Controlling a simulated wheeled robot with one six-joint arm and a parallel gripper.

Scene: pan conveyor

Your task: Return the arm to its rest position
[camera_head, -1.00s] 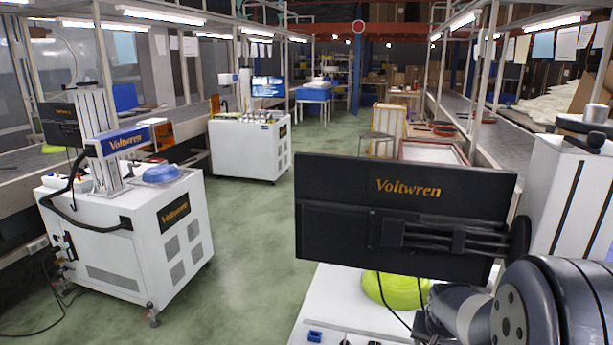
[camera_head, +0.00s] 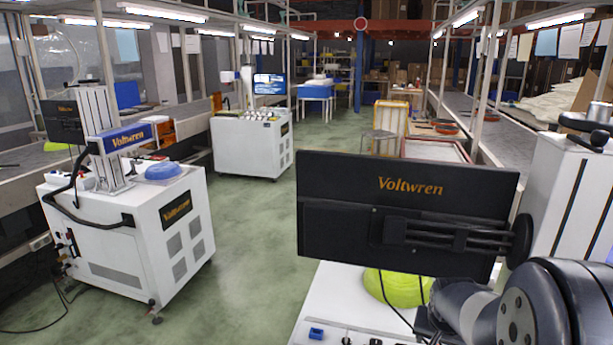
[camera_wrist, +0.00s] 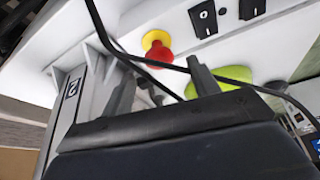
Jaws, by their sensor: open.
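My arm (camera_head: 545,305) is folded at the lower right of the head view, beside the near white machine. My gripper shows in the wrist view (camera_wrist: 160,74), with its two dark fingers apart and no object visible between them. Its tips point toward a white surface with a red-and-yellow emergency button (camera_wrist: 158,55) and black rocker switches (camera_wrist: 205,20). In the head view the gripper's fingers are hidden or out of frame.
A black Voltwren monitor (camera_head: 405,212) stands close in front of my arm. A lime-green rounded object (camera_head: 397,289) lies beneath it, partly hidden. Dark cables cross in front of the gripper. Another white machine (camera_head: 125,235) stands at left. Green floor (camera_head: 245,270) is clear between.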

